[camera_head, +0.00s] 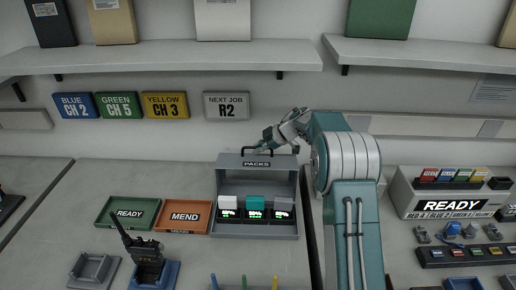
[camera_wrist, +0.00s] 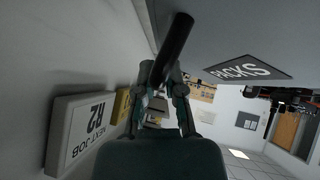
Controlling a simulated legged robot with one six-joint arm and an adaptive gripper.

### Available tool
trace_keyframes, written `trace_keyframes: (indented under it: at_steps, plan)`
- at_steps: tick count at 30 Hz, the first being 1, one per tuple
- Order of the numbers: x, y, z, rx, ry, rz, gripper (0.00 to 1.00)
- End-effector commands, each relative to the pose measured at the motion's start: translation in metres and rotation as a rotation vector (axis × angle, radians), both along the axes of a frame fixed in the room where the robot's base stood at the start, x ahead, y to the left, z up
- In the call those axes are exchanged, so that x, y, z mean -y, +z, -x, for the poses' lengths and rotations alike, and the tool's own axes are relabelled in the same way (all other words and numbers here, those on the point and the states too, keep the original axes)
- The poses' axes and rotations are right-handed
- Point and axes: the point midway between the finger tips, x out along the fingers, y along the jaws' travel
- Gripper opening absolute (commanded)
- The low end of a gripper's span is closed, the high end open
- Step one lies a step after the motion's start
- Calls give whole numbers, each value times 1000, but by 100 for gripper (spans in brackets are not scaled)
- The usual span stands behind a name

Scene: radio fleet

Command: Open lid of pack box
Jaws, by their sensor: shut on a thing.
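The grey pack box (camera_head: 298,215) stands on the bench in the head view, its front interior exposed. Several packs, including a teal pack (camera_head: 255,203), sit inside above lit green readouts. The lid (camera_head: 228,160) is raised at the back, with a PACKS label and a black handle (camera_head: 256,149) at its top edge. My gripper (camera_head: 268,143) is at that handle. In the wrist view, my gripper (camera_wrist: 162,80) is shut on the dark handle bar (camera_wrist: 178,42), and the PACKS label (camera_wrist: 250,68) shows at right. The exact finger contact is hard to see.
A green READY tray (camera_head: 128,225), an orange MEND tray (camera_head: 183,230) and a radio in a blue stand (camera_head: 150,262) are left of the box. A shelf (camera_head: 200,57) and a NEXT JOB sign (camera_head: 227,105) are above.

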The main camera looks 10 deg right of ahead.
Motion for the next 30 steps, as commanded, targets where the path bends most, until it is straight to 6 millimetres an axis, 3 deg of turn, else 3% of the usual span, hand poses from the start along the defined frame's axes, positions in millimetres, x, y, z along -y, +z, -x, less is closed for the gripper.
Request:
trace_keyframes:
  at_steps: [8, 9, 11, 23, 30]
  plan:
    - [0, 1, -1, 3, 0, 0, 0]
    - [0, 1, -1, 3, 0, 0, 26]
    - [0, 1, 0, 3, 0, 0, 48]
    - [2, 2, 1, 1, -1, 0, 48]
    - [28, 28, 12, 3, -4, 1, 48]
